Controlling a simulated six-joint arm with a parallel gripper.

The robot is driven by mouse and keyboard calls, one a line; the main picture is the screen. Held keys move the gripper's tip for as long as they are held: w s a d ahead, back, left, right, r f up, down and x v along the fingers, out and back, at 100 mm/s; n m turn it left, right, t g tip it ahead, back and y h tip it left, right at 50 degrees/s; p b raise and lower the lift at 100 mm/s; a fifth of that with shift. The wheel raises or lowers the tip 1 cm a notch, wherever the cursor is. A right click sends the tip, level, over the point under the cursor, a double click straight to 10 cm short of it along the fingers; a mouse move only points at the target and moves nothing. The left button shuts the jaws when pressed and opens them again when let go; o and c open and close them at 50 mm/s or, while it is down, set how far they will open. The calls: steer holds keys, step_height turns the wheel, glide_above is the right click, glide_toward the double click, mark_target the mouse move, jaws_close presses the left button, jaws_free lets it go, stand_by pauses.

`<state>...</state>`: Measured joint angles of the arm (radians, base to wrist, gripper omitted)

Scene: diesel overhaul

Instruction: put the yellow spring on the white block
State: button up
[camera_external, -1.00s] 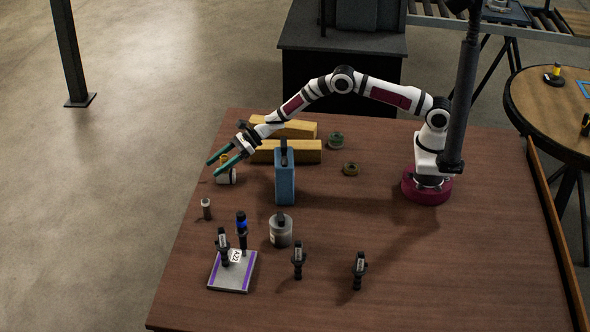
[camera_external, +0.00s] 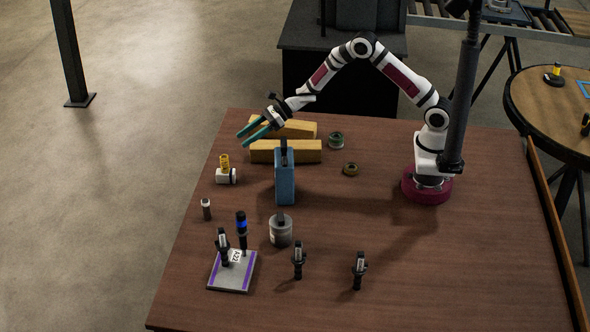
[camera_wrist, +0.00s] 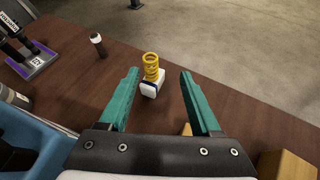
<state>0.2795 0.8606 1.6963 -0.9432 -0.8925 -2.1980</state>
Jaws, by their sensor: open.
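The yellow spring (camera_external: 225,161) stands upright on top of the white block (camera_external: 227,176) near the table's left edge. In the wrist view the spring (camera_wrist: 151,66) rests on the white block (camera_wrist: 154,86), with nothing holding it. My gripper (camera_external: 240,139) is open and empty, with green fingers. It is above and to the right of the spring in the external view, apart from it. In the wrist view the spring and block lie beyond my fingertips (camera_wrist: 159,71), between the fingers.
Two yellow bars (camera_external: 286,152) lie behind a blue canister (camera_external: 285,178). A small cylinder (camera_external: 206,208), a grey pot (camera_external: 281,231), and a plate (camera_external: 232,284) with dark upright parts are nearer the front. The table's right half is mostly clear.

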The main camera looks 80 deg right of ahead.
steer(key=s+d+r+m+h, duration=0.2)
steer(key=d+r+m+h, duration=0.15)
steer(key=m, duration=0.35)
steer(key=s+d+r+m+h, duration=0.2)
steer(key=s+r+m+h, duration=0.1)
steer(key=r+m, duration=0.3)
steer(key=s+d+r+m+g+h, duration=0.1)
steer(key=s+r+m+g+h, duration=0.15)
steer(key=s+m, duration=0.75)
steer(key=s+a+m+g+y, duration=0.2)
steer(key=s+a+m+g, duration=0.2)
steer(key=s+m, duration=0.7)
steer(key=s+a+f+m+g+y, duration=0.1)
steer(key=s+a+m+g+y, duration=0.1)
steer(key=s+a+m+g, duration=0.2)
steer(key=s+a+m, duration=0.2)
steer(key=s+m, duration=0.2)
steer(key=s, duration=0.3)
steer(key=s+a+m, duration=0.1)
steer(key=s+m, duration=0.3)
steer(key=s, duration=0.4)
steer(key=shift+s+a+f+g+y, duration=0.3)
steer(key=shift+a+g, duration=0.05)
steer(key=shift+a, duration=0.05)
